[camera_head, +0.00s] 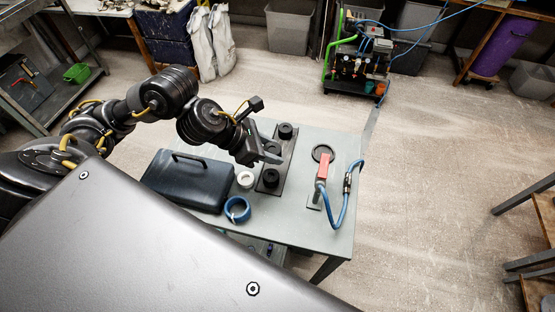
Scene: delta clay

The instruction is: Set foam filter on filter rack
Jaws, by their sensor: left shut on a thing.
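The filter rack (284,165) is a long dark plate lying on the grey-green table. A black round filter (285,131) stands at its far end, and another black round piece (270,177) stands at its near end. My left gripper (270,154) is over the middle of the rack, between these two. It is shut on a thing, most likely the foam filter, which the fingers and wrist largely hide. I cannot tell whether the held thing touches the rack. My right gripper is not in view.
A dark case (187,181) with a handle lies left of the rack. A white roll (245,179) and a blue tape roll (237,209) lie near it.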

